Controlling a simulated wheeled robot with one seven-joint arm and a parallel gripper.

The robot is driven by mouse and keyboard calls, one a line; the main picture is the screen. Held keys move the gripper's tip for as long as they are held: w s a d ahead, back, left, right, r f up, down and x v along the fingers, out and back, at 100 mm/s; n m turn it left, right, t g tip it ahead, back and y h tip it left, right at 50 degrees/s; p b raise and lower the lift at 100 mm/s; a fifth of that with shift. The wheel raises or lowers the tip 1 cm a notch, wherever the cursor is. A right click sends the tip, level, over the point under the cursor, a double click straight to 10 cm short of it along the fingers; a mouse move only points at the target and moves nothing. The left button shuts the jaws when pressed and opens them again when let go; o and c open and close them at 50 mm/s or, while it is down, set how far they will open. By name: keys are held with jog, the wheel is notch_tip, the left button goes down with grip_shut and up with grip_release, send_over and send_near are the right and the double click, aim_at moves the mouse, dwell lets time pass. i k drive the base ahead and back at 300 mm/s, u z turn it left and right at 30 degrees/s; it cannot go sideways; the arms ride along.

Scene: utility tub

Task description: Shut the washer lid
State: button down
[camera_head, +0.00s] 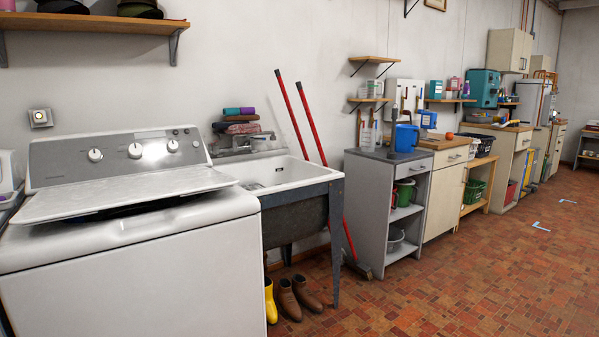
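The white top-loading washer (130,265) stands at the left front in the head view, with its control panel and knobs at the back. Its lid (125,194) lies low over the top, tilted slightly, with its front edge raised a little above the washer's top. A dark gap (150,212) shows under the lid's front right edge. My gripper is not in view.
A utility tub (290,180) on metal legs stands right of the washer, with boots (290,298) beneath it and red-handled tools (308,140) behind. Cabinets (445,195) line the wall further right. The brick floor (470,285) at the right front is clear. A shelf (90,23) hangs above the washer.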

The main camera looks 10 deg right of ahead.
aim_at(65, 202)
jog(key=z, duration=0.2)
jog(key=i, duration=0.75)
jog(key=u, duration=0.8)
jog(key=i, duration=0.65)
jog(key=u, duration=0.7)
